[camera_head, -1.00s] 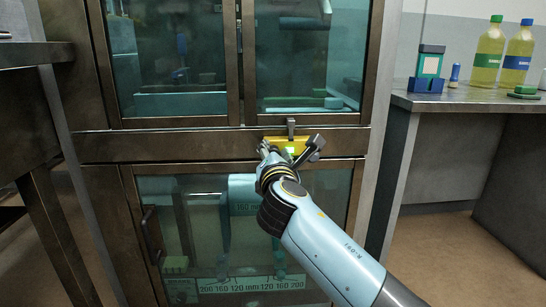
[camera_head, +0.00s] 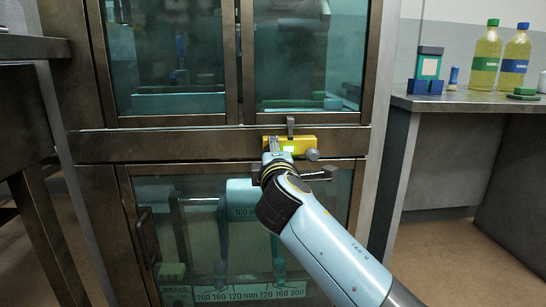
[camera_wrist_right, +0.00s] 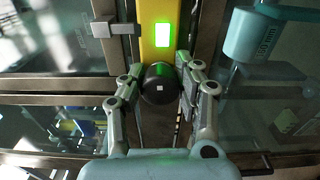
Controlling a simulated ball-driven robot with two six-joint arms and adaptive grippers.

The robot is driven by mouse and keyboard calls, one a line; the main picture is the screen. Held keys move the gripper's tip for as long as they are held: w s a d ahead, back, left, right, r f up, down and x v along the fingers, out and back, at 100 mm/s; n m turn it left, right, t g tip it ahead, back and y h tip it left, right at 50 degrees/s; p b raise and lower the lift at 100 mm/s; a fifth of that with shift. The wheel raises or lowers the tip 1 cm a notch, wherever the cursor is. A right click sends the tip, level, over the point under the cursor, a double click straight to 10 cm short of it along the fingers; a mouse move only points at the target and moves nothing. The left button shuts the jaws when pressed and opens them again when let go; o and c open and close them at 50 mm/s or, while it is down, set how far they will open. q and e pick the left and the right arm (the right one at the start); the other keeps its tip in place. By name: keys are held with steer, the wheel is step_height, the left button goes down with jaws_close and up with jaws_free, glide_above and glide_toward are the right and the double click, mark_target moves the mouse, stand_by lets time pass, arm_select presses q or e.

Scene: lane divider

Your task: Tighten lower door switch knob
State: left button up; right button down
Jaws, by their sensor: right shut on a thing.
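The yellow door switch (camera_head: 298,144) sits on the cabinet's cross-rail, above the lower door, with a lit green patch. In the right wrist view, the switch (camera_wrist_right: 156,12) shows its lit green patch above a round black knob (camera_wrist_right: 159,84) with a small white square. My right gripper (camera_wrist_right: 158,88) has one finger on each side of this knob and is shut on it. In the head view, my right gripper (camera_head: 271,156) is at the switch's left part and hides the knob. A grey round part (camera_head: 312,154) shows at the switch's lower right. My left gripper is out of view.
A grey latch (camera_head: 290,125) stands just above the switch. The lower glass door (camera_head: 215,210) has a handle (camera_head: 143,235) at its left. A side bench (camera_head: 480,101) at the right holds bottles and a blue-green box (camera_head: 427,70). The floor before the bench is clear.

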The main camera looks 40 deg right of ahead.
steer(key=shift+f+m, duration=0.25)
steer(key=shift+m, duration=0.05)
steer(key=c, duration=2.1)
jaws_free()
steer(key=shift+o, duration=0.2)
steer(key=o, duration=0.7)
steer(key=shift+s, duration=0.1)
steer(key=o, duration=0.5)
steer(key=shift+r, duration=0.15)
steer(key=v, duration=0.7)
steer(key=shift+s, duration=0.25)
steer(key=shift+a, duration=0.1)
